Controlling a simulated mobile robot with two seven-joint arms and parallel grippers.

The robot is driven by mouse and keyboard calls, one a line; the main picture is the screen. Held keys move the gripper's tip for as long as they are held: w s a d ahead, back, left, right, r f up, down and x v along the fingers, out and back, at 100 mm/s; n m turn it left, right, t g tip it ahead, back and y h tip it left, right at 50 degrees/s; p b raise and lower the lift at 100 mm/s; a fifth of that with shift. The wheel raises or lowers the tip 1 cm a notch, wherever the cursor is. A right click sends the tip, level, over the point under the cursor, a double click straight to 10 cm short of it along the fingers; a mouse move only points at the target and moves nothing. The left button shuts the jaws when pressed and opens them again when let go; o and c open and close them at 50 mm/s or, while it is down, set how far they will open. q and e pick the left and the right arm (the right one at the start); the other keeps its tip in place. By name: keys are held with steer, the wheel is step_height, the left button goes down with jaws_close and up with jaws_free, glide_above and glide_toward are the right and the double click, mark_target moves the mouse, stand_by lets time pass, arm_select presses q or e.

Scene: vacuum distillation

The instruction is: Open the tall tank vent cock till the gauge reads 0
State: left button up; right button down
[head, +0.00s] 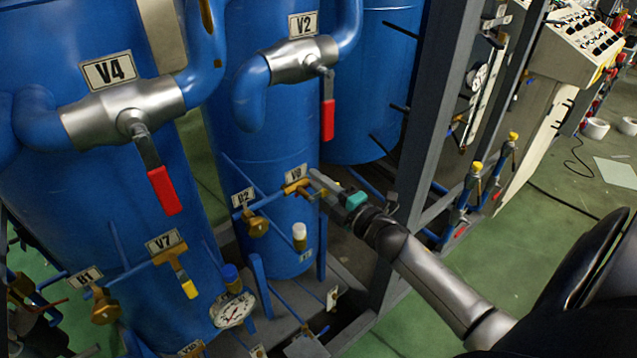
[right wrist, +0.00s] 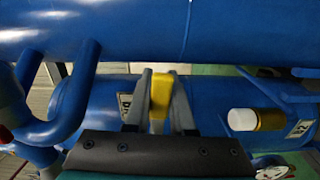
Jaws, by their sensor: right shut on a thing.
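A small brass cock (head: 295,187) sits on a thin blue pipe in front of the middle blue tank (head: 272,150); its tag seems to read V8 or V9. My right gripper (head: 322,186) reaches it from the right and is shut on its yellow handle. In the right wrist view the yellow handle (right wrist: 161,95) stands between the two grey fingers. A round white gauge (head: 233,311) with a dark needle is at the lower middle; its reading is too small to tell. My left gripper is not in view.
Valve V2 (head: 300,60) with a red lever is above; valve V4 (head: 130,112) with a red lever is at left. Cock V7 (head: 172,255) has a yellow handle. A white-capped fitting (head: 299,235) is just below my gripper. A grey frame post (head: 425,130) stands close right.

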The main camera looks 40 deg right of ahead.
stand_by(0.3)
steer(key=c, duration=0.8)
jaws_free()
steer(key=shift+o, duration=0.2)
steer(key=s+d+b, duration=0.1)
steer(key=s, duration=1.4)
steer(key=shift+d, duration=0.1)
